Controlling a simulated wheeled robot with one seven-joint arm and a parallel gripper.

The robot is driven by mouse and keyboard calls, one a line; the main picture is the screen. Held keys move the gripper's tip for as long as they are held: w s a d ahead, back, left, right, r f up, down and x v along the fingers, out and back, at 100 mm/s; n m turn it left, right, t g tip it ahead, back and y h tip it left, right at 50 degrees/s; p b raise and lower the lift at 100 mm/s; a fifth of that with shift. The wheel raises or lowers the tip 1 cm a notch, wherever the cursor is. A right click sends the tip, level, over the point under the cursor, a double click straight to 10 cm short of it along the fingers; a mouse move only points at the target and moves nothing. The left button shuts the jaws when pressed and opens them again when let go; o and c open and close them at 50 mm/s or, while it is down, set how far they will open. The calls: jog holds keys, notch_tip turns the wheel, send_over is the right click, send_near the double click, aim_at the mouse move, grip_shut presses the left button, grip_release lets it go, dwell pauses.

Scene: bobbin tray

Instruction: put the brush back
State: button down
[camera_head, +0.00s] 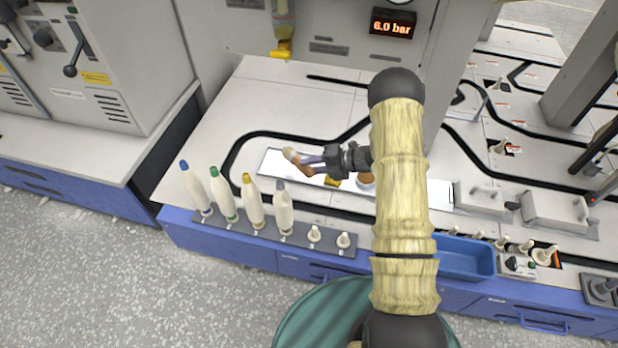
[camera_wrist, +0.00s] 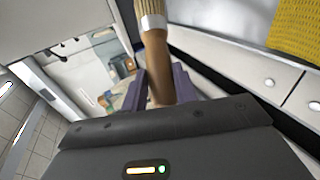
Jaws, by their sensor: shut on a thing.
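My gripper (camera_head: 312,160) is shut on the brush (camera_wrist: 158,62), and its purple fingers sit either side of the brown wooden handle in the wrist view (camera_wrist: 160,88). The brush's metal collar and tan bristles show beyond the fingers, toward the top of that view. In the head view the gripper is above the long white panel on the machine top, and a pale end of the brush (camera_head: 289,153) sticks out to the left of the fingers. The handle's near end is hidden behind the gripper body in the wrist view.
A dark strip (camera_head: 263,233) along the front edge carries several bobbins with coloured tips and two bare pegs. A blue tray (camera_head: 465,258) is at the right front, near small knobs. Metal blocks (camera_head: 555,210) stand at the right. A yellow textured thing (camera_wrist: 297,30) shows in the wrist view.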

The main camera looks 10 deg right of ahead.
jog(key=shift+a+f+b, duration=0.1)
jog(key=shift+f+b, duration=1.05)
jog(key=shift+f, duration=1.3)
jog(key=shift+s, duration=0.1)
jog(key=shift+f, duration=0.1)
jog(key=c, duration=1.1)
grip_release()
